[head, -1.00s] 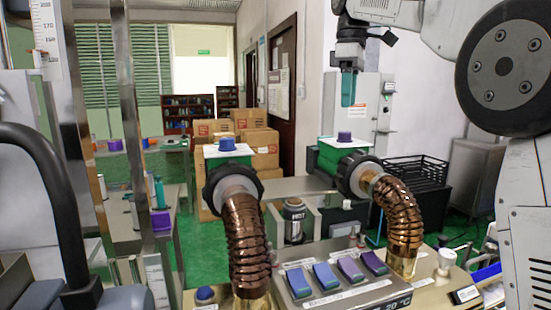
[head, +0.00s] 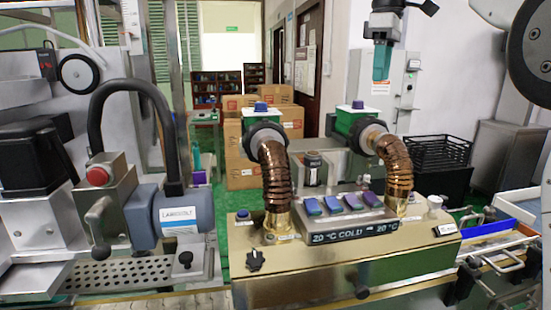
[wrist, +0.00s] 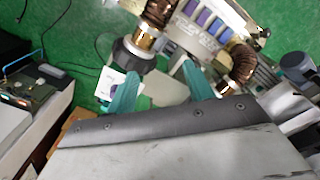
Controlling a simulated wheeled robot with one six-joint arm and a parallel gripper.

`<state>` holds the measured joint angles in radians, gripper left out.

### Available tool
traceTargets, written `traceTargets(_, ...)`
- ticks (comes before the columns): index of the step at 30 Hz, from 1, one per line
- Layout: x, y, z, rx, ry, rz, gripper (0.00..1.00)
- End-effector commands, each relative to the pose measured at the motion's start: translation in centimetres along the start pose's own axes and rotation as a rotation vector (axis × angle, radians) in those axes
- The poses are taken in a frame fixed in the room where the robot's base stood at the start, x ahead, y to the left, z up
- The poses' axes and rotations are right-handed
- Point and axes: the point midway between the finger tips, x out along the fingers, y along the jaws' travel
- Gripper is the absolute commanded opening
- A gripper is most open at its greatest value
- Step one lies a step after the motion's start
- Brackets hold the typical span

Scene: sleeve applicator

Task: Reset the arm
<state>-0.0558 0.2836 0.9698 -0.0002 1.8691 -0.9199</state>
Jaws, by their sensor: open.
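My gripper (head: 381,62) hangs with its teal fingers pointing down at the upper right of the head view. In the wrist view my gripper (wrist: 160,88) shows two teal fingers spread apart with nothing between them. It is open and empty. In the head view it appears above the right green hose head (head: 350,121), apart from it. The applicator machine (head: 330,275) has a gold body, two ribbed copper hoses (head: 274,180) (head: 396,168) and a row of blue and purple buttons (head: 343,203).
A grey motor unit (head: 176,216) with a black curved hose stands at the left beside a perforated plate (head: 130,268). Cardboard boxes (head: 245,165) are stacked behind. A black crate (head: 440,155) and a blue-edged tray (head: 487,228) are at the right.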

Motion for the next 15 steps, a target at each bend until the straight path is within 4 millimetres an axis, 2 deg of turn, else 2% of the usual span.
traceTargets(2,0.6,0.5,-0.2,0.044,0.006,0.008,0.52)
traceTargets(8,3.9,0.9,-0.5,0.164,-0.005,-0.005,0.52)
traceTargets(15,7.4,-0.8,0.8,0.320,-0.016,-0.014,0.52)
